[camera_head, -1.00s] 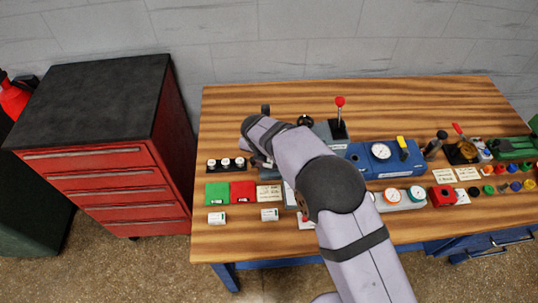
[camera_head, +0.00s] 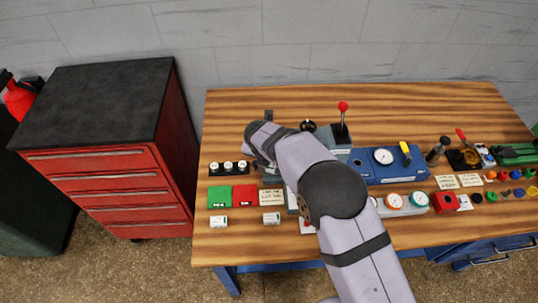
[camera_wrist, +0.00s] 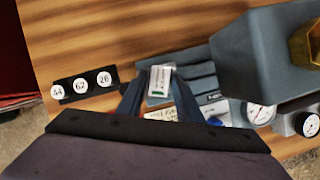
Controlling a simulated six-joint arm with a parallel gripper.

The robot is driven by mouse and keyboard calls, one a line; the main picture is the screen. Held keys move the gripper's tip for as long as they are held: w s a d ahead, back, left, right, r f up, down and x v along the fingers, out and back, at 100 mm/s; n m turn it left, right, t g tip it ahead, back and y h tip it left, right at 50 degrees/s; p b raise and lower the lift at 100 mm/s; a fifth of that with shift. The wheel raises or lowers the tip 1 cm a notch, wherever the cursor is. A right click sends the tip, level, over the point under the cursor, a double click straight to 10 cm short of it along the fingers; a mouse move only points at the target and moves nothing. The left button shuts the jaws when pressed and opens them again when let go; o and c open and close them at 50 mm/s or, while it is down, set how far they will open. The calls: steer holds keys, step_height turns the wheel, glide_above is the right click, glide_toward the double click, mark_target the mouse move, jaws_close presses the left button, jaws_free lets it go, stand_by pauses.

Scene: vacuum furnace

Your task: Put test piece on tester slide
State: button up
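In the wrist view, the two dark fingers of my gripper (camera_wrist: 160,84) point down over the bench, spaced apart. A small pale block with a printed white label, likely the test piece (camera_wrist: 160,79), shows between the fingertips. Whether the fingers touch it is unclear. Beside and behind it lie blue-grey stepped plates (camera_wrist: 203,76), possibly the tester slide. I cannot tell whether the block rests on them or hangs above.
A black rack with three numbered white discs (camera_wrist: 82,85) lies left of the fingers. A large grey housing (camera_wrist: 258,55) rises close on the right. A gauged blue device (camera_head: 405,170) stands right of my arm.

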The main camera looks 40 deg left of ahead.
steer(key=b+v, duration=0.3)
steer(key=v, duration=0.8)
steer(key=shift+s+r+b, duration=0.25)
steer(key=shift+b, duration=0.15)
